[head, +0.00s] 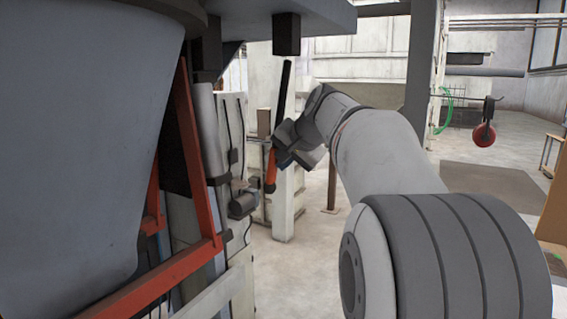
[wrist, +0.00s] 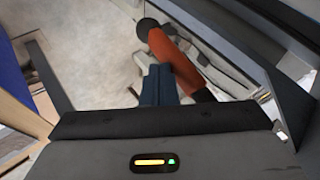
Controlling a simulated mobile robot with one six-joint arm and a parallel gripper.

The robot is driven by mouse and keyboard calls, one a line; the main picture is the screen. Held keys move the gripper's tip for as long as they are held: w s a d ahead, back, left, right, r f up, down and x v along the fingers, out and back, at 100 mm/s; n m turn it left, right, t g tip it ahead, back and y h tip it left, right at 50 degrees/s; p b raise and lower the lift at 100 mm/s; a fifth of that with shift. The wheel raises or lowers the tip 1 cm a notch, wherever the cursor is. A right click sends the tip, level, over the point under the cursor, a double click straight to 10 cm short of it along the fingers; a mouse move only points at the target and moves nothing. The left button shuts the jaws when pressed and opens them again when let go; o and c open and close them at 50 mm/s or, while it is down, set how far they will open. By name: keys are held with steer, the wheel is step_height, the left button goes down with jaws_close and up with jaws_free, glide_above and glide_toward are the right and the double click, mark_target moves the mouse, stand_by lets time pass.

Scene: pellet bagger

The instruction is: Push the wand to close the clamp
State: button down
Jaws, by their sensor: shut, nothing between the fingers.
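The wand hangs down as a black rod with an orange-red grip (head: 271,167) and a black end, below a dark block under the grey machine plate. In the wrist view its orange-red grip (wrist: 176,62) lies slanted just beyond the fingertips. My gripper (head: 283,159) is at the height of the grip, on its right side. Its blue fingers (wrist: 158,84) are together with nothing between them. The fingertips are close to the grip; I cannot tell whether they touch it. I cannot make out the clamp for certain in either view.
A large grey hopper (head: 80,130) and an orange-red frame (head: 190,170) fill the left. The grey plate (head: 320,15) hangs overhead. A pale post (head: 285,205) stands behind the wand. Red ear defenders (head: 483,134) hang at the right. Open floor lies beyond my arm.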

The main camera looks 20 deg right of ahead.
steer(key=s+d+f+b+v, duration=0.1)
steer(key=d+b+v, duration=0.1)
steer(key=v, duration=1)
steer(key=shift+f, duration=0.3)
steer(key=shift+s, duration=0.1)
steer(key=shift+a, duration=0.15)
steer(key=s+a+f+n+g, duration=0.2)
steer(key=s+a+f, duration=0.3)
steer(key=f, duration=0.7)
steer(key=s+a+f+n+g+h, duration=0.1)
steer(key=s+a+f+n, duration=0.3)
steer(key=s+f, duration=0.4)
steer(key=s+a+f+n+g, duration=0.3)
steer(key=s+a+f, duration=0.3)
steer(key=f, duration=0.9)
steer(key=shift+s+f+g+h, duration=0.3)
steer(key=shift+s+f, duration=0.1)
steer(key=shift+s, duration=0.15)
steer(key=shift+a, duration=0.15)
